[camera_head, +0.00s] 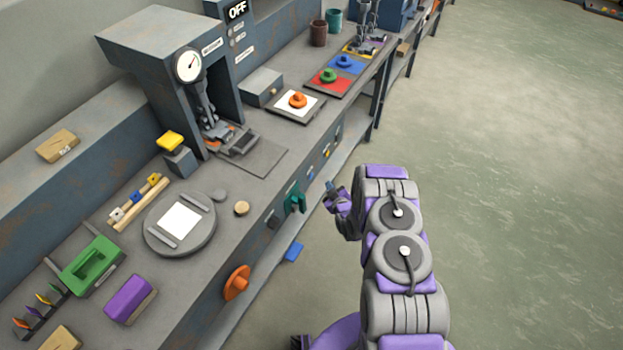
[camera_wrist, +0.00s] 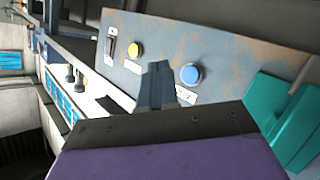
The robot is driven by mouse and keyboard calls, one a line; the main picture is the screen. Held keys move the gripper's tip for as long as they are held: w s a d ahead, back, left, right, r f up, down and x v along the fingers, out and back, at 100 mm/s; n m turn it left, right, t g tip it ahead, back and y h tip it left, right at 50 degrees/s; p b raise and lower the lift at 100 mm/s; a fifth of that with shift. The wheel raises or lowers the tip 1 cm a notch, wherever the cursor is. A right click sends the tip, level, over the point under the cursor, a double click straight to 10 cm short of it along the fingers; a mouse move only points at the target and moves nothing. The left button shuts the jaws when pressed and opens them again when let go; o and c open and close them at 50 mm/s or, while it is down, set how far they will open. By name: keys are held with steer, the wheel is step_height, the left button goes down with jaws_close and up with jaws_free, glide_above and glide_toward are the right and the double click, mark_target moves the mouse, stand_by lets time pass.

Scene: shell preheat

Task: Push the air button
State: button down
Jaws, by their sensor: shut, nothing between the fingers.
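The front panel of the bench carries a round blue button (camera_wrist: 191,75) with a light rim and a small label (camera_wrist: 184,93) beside it. A yellow button (camera_wrist: 135,49) with its own label (camera_wrist: 120,70) sits farther along the same panel. I cannot read for certain which label says air. My gripper (camera_wrist: 157,74) is shut and empty, its tip in front of the panel between the two buttons in the wrist view. Whether it touches the panel I cannot tell. In the head view my gripper (camera_head: 331,187) is beside the bench front, near the blue button (camera_head: 311,174).
A teal part (camera_wrist: 283,115) juts from the panel beside the blue button; it also shows in the head view (camera_head: 295,198). A dark switch (camera_wrist: 112,36) lies past the yellow button. An orange knob (camera_head: 236,282) sticks out nearer. The floor (camera_head: 500,170) to the right is clear.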

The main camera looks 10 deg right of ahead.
steer(key=shift+w+a, duration=0.6)
steer(key=shift+a, duration=0.35)
steer(key=shift+w+a, duration=0.6)
steer(key=shift+a, duration=0.3)
steer(key=shift+w, duration=0.1)
stand_by(0.6)
steer(key=shift+w+a, duration=0.15)
steer(key=shift+a, duration=0.15)
steer(key=shift+w+a, duration=0.25)
steer(key=shift+a, duration=0.1)
stand_by(0.8)
steer(key=shift+s+d, duration=0.1)
steer(key=shift+d, duration=0.05)
steer(key=shift+s+d+p, duration=0.3)
steer(key=shift+s+d, duration=0.15)
steer(key=shift+d, duration=0.1)
stand_by(0.3)
steer(key=s+d+p, duration=0.1)
steer(key=d, duration=0.1)
steer(key=s+d, duration=0.2)
steer(key=shift+p, duration=0.35)
